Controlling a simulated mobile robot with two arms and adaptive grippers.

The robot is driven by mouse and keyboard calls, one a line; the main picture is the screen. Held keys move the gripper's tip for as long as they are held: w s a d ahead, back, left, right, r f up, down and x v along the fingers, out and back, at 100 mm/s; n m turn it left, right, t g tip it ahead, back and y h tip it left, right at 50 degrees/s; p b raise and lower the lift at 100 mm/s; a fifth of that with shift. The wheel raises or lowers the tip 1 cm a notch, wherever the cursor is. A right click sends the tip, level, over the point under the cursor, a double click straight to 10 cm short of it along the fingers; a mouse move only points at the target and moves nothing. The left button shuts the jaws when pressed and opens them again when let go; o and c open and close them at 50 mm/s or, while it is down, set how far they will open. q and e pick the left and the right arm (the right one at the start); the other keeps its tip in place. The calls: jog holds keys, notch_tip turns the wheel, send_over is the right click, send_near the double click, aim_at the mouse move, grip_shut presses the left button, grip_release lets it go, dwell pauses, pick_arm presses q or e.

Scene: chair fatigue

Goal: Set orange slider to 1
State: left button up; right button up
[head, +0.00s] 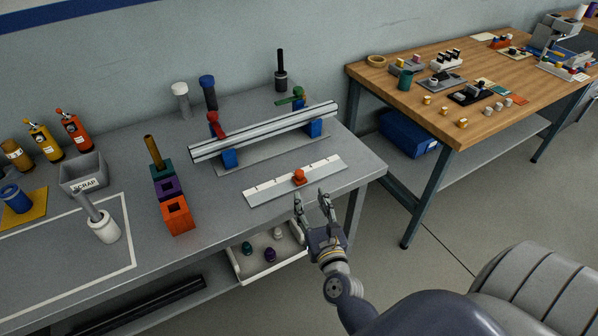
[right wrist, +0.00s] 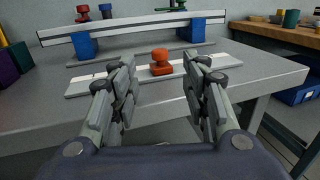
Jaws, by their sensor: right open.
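The orange slider knob (head: 299,177) sits upright on a flat white slider rail (head: 265,190) near the front edge of the grey workbench, right of the rail's middle. Small tick marks show along the rail; their numbers are too small to read. In the right wrist view the knob (right wrist: 160,63) stands beyond and between the open fingers. My right gripper (head: 313,197) is open and empty, just in front of the knob at the bench edge and apart from it. It also shows in the right wrist view (right wrist: 160,72). My left gripper is not in view.
Behind the rail stands a long metal bar (head: 265,130) on blue blocks, with a red clamp (head: 216,126) and a green clamp (head: 296,97). Colored square blocks (head: 172,200) stand left. An open white drawer (head: 262,262) is below the bench front. A wooden table (head: 480,85) stands right.

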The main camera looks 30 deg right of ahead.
aim_at(301, 176)
jog(key=x, duration=0.4)
jog(key=shift+w+p, duration=0.1)
jog(key=shift+p, duration=0.25)
jog(key=x, duration=0.6)
jog(key=shift+w+d+f+p, duration=0.1)
jog(key=shift+w+f+p, duration=0.15)
jog(key=shift+p, duration=0.15)
jog(key=shift+w+d+r, duration=0.1)
jog(key=shift+w+d, duration=0.05)
jog(key=shift+w, duration=0.35)
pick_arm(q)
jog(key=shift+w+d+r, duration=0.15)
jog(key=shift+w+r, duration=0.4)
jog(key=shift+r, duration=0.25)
pick_arm(e)
jog(key=shift+c, duration=0.7)
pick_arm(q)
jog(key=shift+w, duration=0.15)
pick_arm(e)
grip_shut()
